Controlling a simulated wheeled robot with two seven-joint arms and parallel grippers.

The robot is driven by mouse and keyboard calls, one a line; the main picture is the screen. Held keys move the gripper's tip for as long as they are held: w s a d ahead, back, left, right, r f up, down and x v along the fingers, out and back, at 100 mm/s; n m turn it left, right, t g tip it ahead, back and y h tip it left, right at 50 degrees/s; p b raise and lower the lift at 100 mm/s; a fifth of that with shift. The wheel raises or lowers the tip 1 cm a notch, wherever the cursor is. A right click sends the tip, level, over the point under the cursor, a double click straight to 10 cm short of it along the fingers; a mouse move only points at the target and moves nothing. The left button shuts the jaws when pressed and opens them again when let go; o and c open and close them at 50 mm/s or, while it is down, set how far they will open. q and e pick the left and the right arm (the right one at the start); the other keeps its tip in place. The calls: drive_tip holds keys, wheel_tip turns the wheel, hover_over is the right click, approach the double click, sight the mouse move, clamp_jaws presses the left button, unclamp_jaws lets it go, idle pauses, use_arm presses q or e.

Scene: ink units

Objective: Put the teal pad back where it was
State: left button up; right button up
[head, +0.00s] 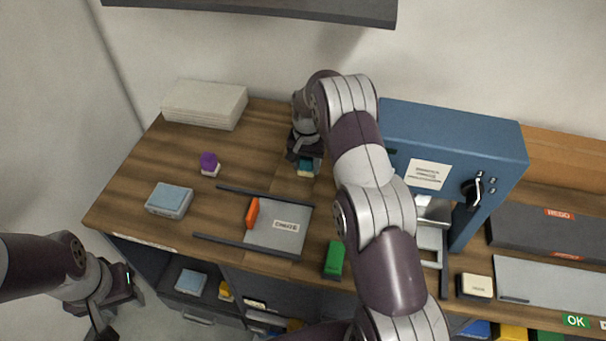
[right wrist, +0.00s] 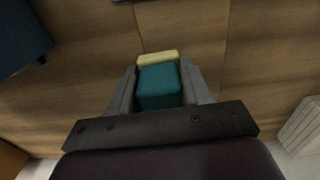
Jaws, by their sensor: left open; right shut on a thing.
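The teal pad (right wrist: 158,86) is a teal block with a pale yellow part at its far end. My right gripper (right wrist: 157,80) is shut on it, one finger on each side. In the head view the teal pad (head: 305,167) shows under my right gripper (head: 305,158), over the back middle of the table. I cannot tell whether it touches the wood. My left gripper (head: 110,325) is open and empty at the lower left, off the table's front edge.
A grey plate (head: 276,238) with an orange handle lies between two dark rails. A purple pad (head: 209,164), a light blue box (head: 169,200), a green block (head: 333,260) and a paper stack (head: 204,104) are on the table. A blue machine (head: 455,140) stands right of my right arm.

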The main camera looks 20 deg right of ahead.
sight(303, 170)
drive_tip(key=shift+a+f, duration=0.2)
drive_tip(key=shift+a, duration=0.2)
drive_tip(key=f, duration=0.1)
drive_tip(key=f+p, duration=0.1)
drive_tip(key=f, duration=0.1)
drive_tip(key=shift+s+a+f, duration=0.2)
drive_tip(key=shift+w+d+f, duration=0.1)
drive_tip(key=shift+w+f, duration=0.1)
drive_tip(key=shift+f, duration=0.15)
drive_tip(key=shift+s+f, duration=0.1)
drive_tip(key=o, duration=0.8)
drive_tip(key=shift+c, duration=0.2)
drive_tip(key=shift+o, duration=1.3)
use_arm(q)
drive_tip(key=shift+s+r, duration=0.25)
drive_tip(key=shift+r, duration=0.45)
